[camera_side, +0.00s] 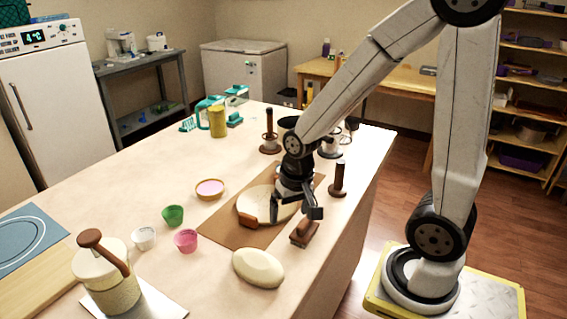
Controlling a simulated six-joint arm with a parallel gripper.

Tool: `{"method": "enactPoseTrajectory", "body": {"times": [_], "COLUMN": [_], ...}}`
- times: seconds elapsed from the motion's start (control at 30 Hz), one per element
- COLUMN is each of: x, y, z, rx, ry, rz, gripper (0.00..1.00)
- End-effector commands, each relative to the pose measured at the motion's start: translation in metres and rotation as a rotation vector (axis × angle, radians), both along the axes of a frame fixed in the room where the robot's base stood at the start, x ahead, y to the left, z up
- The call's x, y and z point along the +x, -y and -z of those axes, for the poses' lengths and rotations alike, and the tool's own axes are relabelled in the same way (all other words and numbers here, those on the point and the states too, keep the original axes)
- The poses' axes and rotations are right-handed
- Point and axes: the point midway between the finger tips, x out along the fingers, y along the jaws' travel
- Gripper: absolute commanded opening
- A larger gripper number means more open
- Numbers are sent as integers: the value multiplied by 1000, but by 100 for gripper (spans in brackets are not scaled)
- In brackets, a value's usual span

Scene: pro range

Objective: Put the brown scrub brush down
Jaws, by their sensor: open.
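The brown scrub brush (304,233) rests at the right edge of the brown mat, near the table's right side. I cannot tell whether it lies on the mat or on the bare tabletop. My gripper (293,218) is open, just above and to the left of the brush, with one finger over the round cream board and the other close to the brush. The fingers do not appear closed on anything. Whether the right finger touches the brush is unclear.
The round board (257,205) lies on the brown mat (222,230). A cream oval loaf shape (258,268) is in front. Small green (173,215), white (144,238) and pink (186,240) cups stand left. A dark upright tool (338,180) stands behind the brush.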

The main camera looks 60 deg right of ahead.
Motion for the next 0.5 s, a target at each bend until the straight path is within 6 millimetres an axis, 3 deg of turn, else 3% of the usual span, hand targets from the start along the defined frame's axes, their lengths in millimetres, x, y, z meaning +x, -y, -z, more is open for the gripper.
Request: {"method": "enactPoseTrajectory", "body": {"times": [0.2,0.5], "x": [-3,-4], "y": [-31,-41], "z": [3,4], "rx": [-79,-111], "ry": [74,102], "rz": [-409,-557], "gripper": [100,100]}}
